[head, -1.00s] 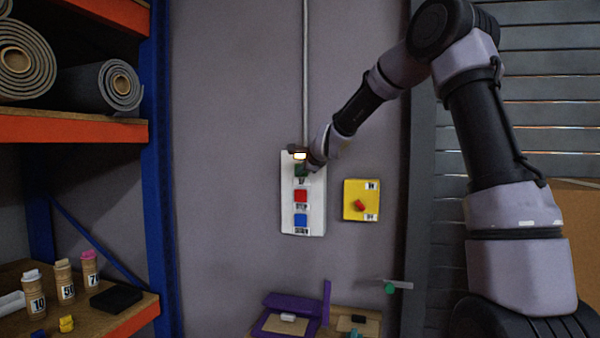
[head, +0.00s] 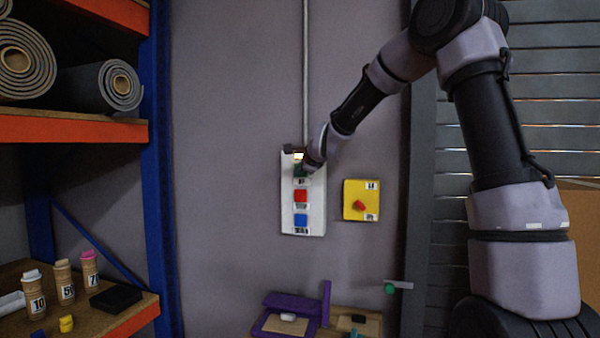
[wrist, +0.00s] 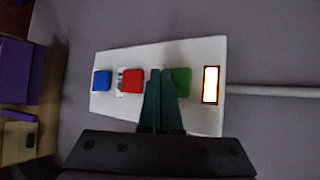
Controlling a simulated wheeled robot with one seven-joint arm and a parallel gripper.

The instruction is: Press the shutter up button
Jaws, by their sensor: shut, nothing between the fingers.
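A white control panel (head: 317,212) hangs on the grey wall. It carries a green button (wrist: 181,82) at the top, a red button (head: 301,196) in the middle and a blue button (head: 301,220) at the bottom. A lamp (wrist: 210,85) above the green button glows bright. My gripper (wrist: 160,72) is shut and empty. In the wrist view its dark fingers lie over the panel between the red and green buttons, overlapping the green one's edge. I cannot tell whether they touch it. In the head view my gripper hides part of the green button and the labels are too blurred to read.
A yellow switch box (head: 361,200) with a red knob is on the wall to the right of the panel. A grey conduit (head: 305,75) runs up from the panel. A shuttered door (head: 545,90) is at the right, shelving (head: 155,170) at the left.

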